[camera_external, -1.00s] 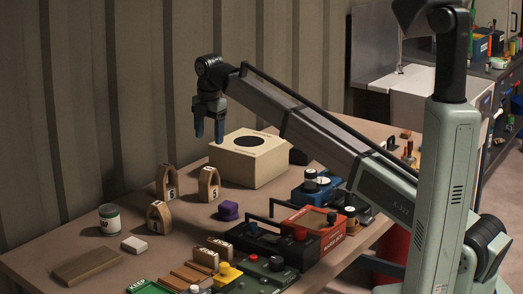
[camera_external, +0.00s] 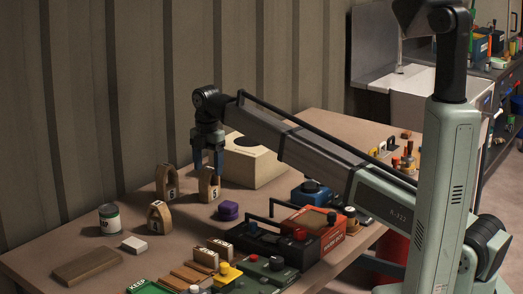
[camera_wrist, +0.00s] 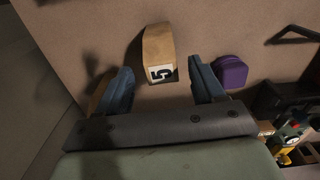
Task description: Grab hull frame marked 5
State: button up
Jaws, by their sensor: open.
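The hull frame marked 5 (camera_external: 209,190) is a tan wooden arch standing upright on the bench. In the wrist view the frame (camera_wrist: 157,42) shows from above, its white label 5 facing my gripper. My gripper (camera_external: 207,170) is open, its blue fingers pointing down at the frame's top. In the wrist view the frame lies ahead of and between the fingers of my gripper (camera_wrist: 160,68), with a gap on both sides. I cannot tell whether the fingertips reach below its top. Another hull frame, marked 6 (camera_external: 167,189), stands to its left. A third frame (camera_external: 158,220) stands in front.
A purple object (camera_external: 228,211) stands just right of the frame, close to the right finger in the wrist view (camera_wrist: 230,72). A cream box (camera_external: 262,168) is behind. A can (camera_external: 109,218), white block (camera_external: 134,245) and red toolbox (camera_external: 318,228) are also on the bench.

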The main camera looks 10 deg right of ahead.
aim_at(209, 184)
jog(key=shift+f, duration=2.35)
jog(key=shift+c, duration=0.4)
jog(key=c, duration=1)
jog(key=shift+r, duration=0.15)
jog(key=shift+c, duration=0.2)
